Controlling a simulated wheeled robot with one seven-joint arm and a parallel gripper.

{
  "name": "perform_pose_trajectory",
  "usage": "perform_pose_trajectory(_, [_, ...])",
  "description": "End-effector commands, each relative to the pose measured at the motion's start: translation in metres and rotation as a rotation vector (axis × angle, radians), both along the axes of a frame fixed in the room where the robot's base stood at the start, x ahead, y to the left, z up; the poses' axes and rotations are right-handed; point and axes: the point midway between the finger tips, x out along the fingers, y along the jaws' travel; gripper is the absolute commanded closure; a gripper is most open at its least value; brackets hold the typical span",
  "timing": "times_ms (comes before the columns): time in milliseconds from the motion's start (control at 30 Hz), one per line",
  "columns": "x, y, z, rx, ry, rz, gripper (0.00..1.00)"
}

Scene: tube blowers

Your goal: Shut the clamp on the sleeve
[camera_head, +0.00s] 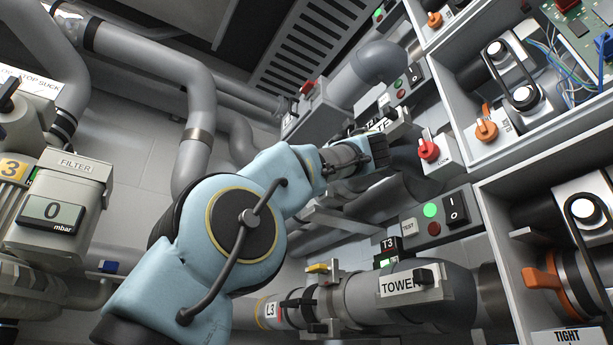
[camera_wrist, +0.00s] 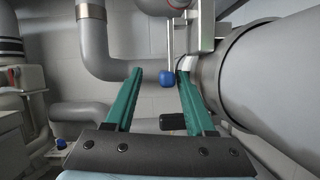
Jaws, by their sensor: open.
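My gripper (camera_head: 376,152) reaches out ahead in the head view, near the upper pipework. In the wrist view its two teal fingers (camera_wrist: 160,74) are apart, with a blue knob (camera_wrist: 167,77) showing between their tips; I cannot tell whether they touch it. A black handle end (camera_wrist: 173,121) shows between the fingers, lower down. A clamp-like fitting with a yellow lever (camera_head: 318,268) sits on the grey pipe marked L3. An orange lever (camera_head: 543,282) sits on a banded pipe above a TIGHT label. Which of these is the clamp on the sleeve is unclear.
A large grey pipe (camera_wrist: 275,75) runs close on the right of the fingers. A bent grey pipe (camera_wrist: 97,60) stands behind on the left. Cabinets with an orange knob (camera_head: 486,130) and a red knob (camera_head: 429,150) line the right side. A FILTER box (camera_head: 62,205) stands at left.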

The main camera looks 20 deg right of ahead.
Motion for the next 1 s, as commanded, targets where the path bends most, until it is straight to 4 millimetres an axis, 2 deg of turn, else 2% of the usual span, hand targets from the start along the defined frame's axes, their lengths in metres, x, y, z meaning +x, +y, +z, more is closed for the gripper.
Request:
perform_pose_trajectory(100, [-0.022, -0.004, -0.013, 0.000, 0.000, -0.003, 0.45])
perform_pose_trajectory(300, [-0.043, -0.006, -0.019, -0.001, 0.000, -0.001, 0.45])
perform_pose_trajectory(1000, [-0.048, -0.006, -0.020, 0.000, 0.000, 0.001, 0.45])
